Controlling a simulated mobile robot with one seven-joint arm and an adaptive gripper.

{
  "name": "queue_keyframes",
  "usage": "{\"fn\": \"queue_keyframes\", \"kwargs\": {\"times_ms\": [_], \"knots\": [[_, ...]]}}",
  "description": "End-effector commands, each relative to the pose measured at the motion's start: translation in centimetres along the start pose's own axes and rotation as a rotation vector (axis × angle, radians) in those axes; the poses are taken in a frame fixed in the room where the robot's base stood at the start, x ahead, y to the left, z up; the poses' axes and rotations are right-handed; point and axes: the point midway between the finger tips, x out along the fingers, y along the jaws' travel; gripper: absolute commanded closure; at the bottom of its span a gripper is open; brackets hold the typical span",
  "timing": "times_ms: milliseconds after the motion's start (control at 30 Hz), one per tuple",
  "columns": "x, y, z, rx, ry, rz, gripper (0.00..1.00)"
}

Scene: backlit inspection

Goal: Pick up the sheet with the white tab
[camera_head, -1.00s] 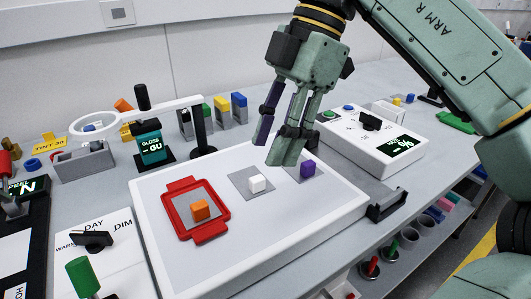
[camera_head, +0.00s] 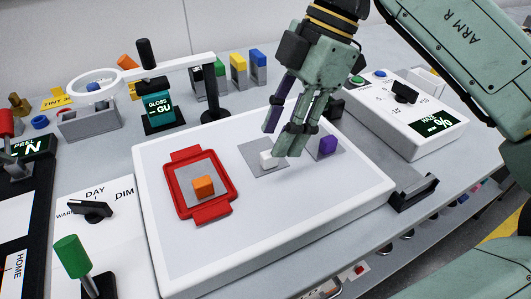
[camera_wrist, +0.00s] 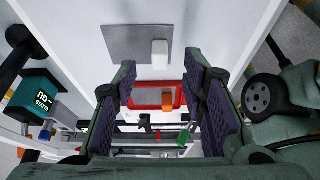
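The grey sheet (camera_head: 251,153) with the white tab (camera_head: 267,160) lies flat on the large white panel, between the sheets with the orange and purple tabs. My gripper (camera_head: 279,140) is just above this sheet, its fingertips close to the white tab and partly in front of the sheet in the head view. In the wrist view my gripper (camera_wrist: 162,78) is open, with nothing between its fingers. There the white tab (camera_wrist: 160,52) stands on the sheet (camera_wrist: 125,45), beyond the fingertips and between them from left to right.
The sheet with the orange tab (camera_head: 203,187) lies inside a red frame (camera_head: 182,211). The sheet with the purple tab (camera_head: 327,146) lies close on the right. The white panel (camera_head: 290,215) has clear room in front. A haze meter box (camera_head: 400,115) stands at the right.

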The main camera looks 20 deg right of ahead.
Motion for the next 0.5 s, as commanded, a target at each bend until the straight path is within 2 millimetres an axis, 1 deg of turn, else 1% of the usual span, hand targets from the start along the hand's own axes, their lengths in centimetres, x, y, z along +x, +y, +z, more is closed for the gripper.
{"fn": "queue_keyframes", "kwargs": {"times_ms": [100, 200, 300, 500], "knots": [[1.9, -0.1, -0.3, -0.002, 0.001, -0.002, 0.62], [3.0, -0.1, -0.2, -0.001, 0.000, 0.000, 0.62], [3.6, 0.0, -0.2, 0.001, 0.000, 0.001, 0.62], [3.6, 0.0, -0.2, 0.002, -0.001, 0.001, 0.62]]}}
